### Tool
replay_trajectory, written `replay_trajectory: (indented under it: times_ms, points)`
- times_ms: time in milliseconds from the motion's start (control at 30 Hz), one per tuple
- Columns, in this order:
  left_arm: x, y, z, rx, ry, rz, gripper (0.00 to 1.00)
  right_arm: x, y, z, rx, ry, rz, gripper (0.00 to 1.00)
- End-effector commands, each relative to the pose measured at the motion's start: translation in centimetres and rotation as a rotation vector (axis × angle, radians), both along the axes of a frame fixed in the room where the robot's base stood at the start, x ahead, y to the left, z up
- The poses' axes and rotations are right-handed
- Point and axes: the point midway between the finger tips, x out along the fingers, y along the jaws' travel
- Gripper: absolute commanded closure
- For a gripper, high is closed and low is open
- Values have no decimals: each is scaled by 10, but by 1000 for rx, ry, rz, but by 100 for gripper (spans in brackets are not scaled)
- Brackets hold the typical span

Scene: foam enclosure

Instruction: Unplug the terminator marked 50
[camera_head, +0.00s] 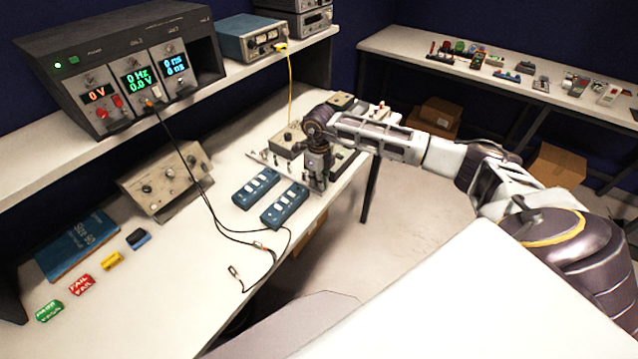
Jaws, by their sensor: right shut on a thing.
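My right gripper (318,178) points down over the right end of a pale metal panel (266,160) on the bench. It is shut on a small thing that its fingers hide. I cannot tell whether this is the terminator, and no mark 50 is readable anywhere. Small connectors stand along the panel, too small to tell apart. A grey box with a knob (287,140) stands behind the panel, left of the gripper. My left gripper is not in view.
Two blue switch boxes (270,198) lie just in front of the panel. Black cables hang from the instrument rack (125,65) onto the bench. A yellow cable (290,85) drops from the shelf behind the gripper. The front left of the bench (165,300) has bare room.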

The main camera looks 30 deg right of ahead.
Motion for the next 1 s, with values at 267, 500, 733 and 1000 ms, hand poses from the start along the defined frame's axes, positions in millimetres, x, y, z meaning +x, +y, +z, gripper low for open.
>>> replay_trajectory:
  times_ms: [267, 500, 733, 1000]
  points:
    - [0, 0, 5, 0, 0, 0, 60, 0, 0, 8, 0, 0, 0, 100]
    - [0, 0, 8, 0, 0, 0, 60, 0, 0, 13, 0, 1, 0, 100]
    - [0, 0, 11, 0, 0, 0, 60, 0, 0, 19, 0, 1, 0, 100]
    - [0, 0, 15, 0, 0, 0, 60, 0, 0, 25, 0, 0, 0, 100]
